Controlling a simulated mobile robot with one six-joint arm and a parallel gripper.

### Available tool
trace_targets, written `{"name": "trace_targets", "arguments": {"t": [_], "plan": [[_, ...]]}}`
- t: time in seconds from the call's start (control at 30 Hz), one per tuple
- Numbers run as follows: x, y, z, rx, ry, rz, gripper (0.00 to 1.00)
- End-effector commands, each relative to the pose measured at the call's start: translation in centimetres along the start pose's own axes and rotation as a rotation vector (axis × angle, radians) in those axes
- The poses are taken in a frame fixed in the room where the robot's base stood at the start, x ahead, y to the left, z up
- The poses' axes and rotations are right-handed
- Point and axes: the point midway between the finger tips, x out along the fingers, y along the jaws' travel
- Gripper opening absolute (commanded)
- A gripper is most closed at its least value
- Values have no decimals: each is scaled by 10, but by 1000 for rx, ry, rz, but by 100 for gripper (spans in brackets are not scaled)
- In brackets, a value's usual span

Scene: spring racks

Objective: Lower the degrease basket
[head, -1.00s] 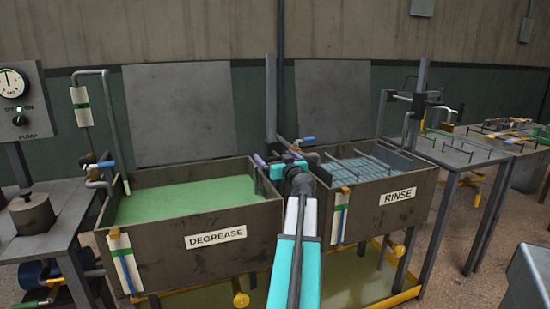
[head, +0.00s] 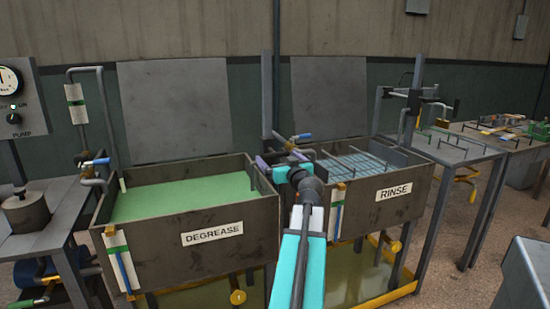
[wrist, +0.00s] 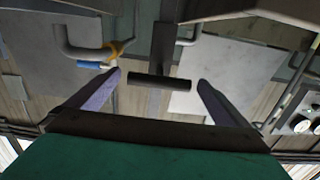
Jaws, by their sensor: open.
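The degrease tank (head: 180,254) stands left of centre in the head view, filled with green liquid (head: 190,194). I see no basket above that liquid. My gripper (head: 284,158) is open over the tank's right end, by the upright post (head: 267,95). In the wrist view my gripper (wrist: 159,78) has its two purple fingers spread. A dark crossbar handle (wrist: 160,81) on a stem lies across the gap between the fingertips, seemingly touching neither. I cannot tell how far it is from them. In the head view my arm hides this handle.
The rinse tank (head: 370,213) stands to the right, with wire grid (head: 362,165) visible in it. A blue-handled valve pipe (head: 95,161) is at the degrease tank's left. The pump panel (head: 15,100) is far left. Racks and tables (head: 460,150) stand right; a grey bin (head: 525,275) is at lower right.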

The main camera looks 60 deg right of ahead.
Motion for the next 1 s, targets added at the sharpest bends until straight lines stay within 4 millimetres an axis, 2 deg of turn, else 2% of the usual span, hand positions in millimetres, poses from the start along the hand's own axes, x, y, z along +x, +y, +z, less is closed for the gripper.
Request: {"name": "trace_targets", "arguments": {"t": [0.03,0.6,1.0], "plan": [[-8,-1,1,0,0,1,100],[-66,-1,2,1,-2,-2,100],[-74,-2,2,1,-3,-4,100]]}}
